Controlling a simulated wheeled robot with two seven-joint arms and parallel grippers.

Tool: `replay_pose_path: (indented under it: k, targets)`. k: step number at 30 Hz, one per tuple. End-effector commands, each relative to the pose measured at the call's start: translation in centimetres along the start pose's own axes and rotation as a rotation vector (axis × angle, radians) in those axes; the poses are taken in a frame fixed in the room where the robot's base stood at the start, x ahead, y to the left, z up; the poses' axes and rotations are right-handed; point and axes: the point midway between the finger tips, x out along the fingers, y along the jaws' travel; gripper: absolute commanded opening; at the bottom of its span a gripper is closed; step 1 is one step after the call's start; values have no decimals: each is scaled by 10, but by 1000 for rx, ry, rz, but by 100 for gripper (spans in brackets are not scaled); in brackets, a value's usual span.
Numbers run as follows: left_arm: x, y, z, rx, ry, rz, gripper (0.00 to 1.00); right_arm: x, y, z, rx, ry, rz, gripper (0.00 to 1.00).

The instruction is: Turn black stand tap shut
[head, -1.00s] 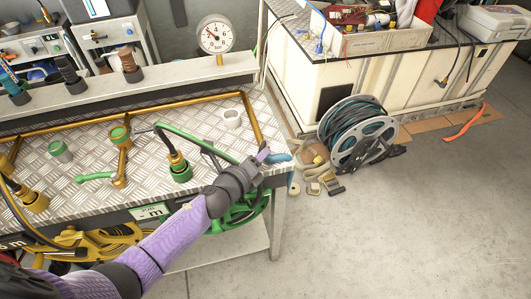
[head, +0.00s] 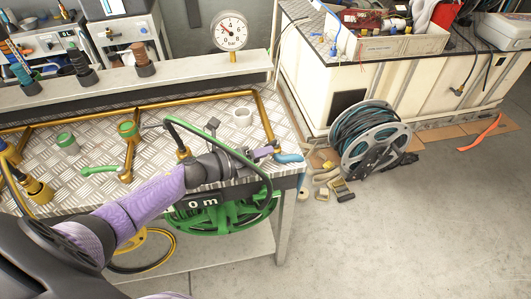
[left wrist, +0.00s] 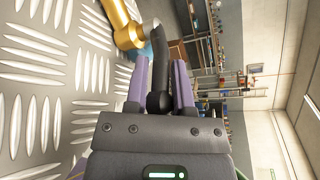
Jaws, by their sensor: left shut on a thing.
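My left gripper (head: 267,151) reaches in from the left over the right end of the metal bench in the head view. In the left wrist view its two purple fingers (left wrist: 160,85) are shut on a black tap lever (left wrist: 156,60). The lever lies between them, close to the end of a brass pipe (left wrist: 121,25). In the head view the lever is mostly hidden by the gripper; the brass pipe (head: 263,112) runs down towards it. A blue piece (head: 290,158) shows just right of the fingertips. My right gripper is not in view.
A pressure gauge (head: 231,31) stands behind. A green reel (head: 215,220) hangs under the bench edge. A grey hose reel (head: 370,140) stands on the floor; the right floor is mostly clear.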

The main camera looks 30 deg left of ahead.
Motion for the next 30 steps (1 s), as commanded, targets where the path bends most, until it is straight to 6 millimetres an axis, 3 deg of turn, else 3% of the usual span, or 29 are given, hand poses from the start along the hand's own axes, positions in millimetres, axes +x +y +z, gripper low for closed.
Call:
replay_pose_path:
  k: [8,9,12,20,30]
  targets:
    - [0,0,0,1,-1,1,0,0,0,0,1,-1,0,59]
    - [0,0,0,1,-1,1,39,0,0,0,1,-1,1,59]
    - [0,0,0,1,-1,1,57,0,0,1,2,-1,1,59]
    - [0,-2,1,1,-1,0,57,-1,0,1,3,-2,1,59]
    - [-18,-69,43,6,-1,-2,57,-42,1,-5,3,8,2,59]
